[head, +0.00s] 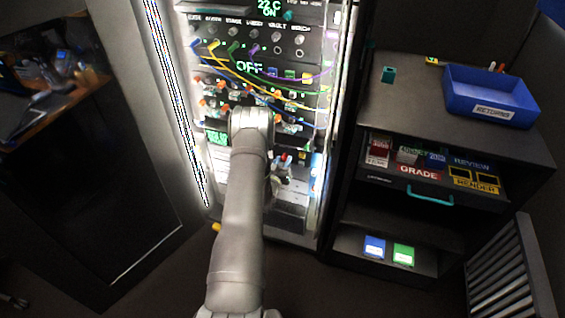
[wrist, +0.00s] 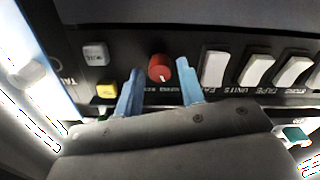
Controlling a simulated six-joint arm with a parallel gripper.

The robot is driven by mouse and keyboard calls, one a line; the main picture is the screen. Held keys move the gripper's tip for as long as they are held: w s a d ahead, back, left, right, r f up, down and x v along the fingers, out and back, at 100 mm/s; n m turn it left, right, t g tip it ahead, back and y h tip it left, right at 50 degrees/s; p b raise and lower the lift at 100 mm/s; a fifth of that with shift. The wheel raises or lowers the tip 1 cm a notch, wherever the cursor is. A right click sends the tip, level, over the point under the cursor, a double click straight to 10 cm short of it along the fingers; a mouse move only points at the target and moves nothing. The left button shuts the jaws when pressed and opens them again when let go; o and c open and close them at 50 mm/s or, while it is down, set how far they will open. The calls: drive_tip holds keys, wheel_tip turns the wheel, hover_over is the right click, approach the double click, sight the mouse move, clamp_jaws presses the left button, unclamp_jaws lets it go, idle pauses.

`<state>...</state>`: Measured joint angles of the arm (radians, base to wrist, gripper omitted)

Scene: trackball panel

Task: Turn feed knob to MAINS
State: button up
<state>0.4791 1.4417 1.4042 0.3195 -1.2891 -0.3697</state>
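The feed knob appears to be the red round knob (wrist: 160,68) with a white pointer line, on a dark panel strip in the wrist view. Small lettering beside it is upside down and partly covered, so I cannot read MAINS for certain. My gripper (wrist: 157,82) is open, with one blue finger on each side of the knob. The fingertips stand apart from each other, and I cannot tell whether either touches the knob. In the head view my arm reaches to the lower part of the lit rack (head: 320,120), and I cannot make out the knob there.
White rocker switches (wrist: 214,68) stand in a row right of the knob. A yellow button (wrist: 107,90) and a grey button (wrist: 96,52) are to its left. Coloured cables (head: 285,85) hang across the rack above. A cabinet with a blue tray (head: 492,113) stands right.

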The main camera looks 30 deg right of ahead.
drive_tip(key=shift+o, duration=0.6)
drive_tip(key=v, duration=1.7)
drive_tip(key=shift+a, duration=0.2)
drive_tip(key=shift+s+r, duration=0.15)
drive_tip(key=x, duration=1.7)
drive_tip(key=shift+d, duration=0.2)
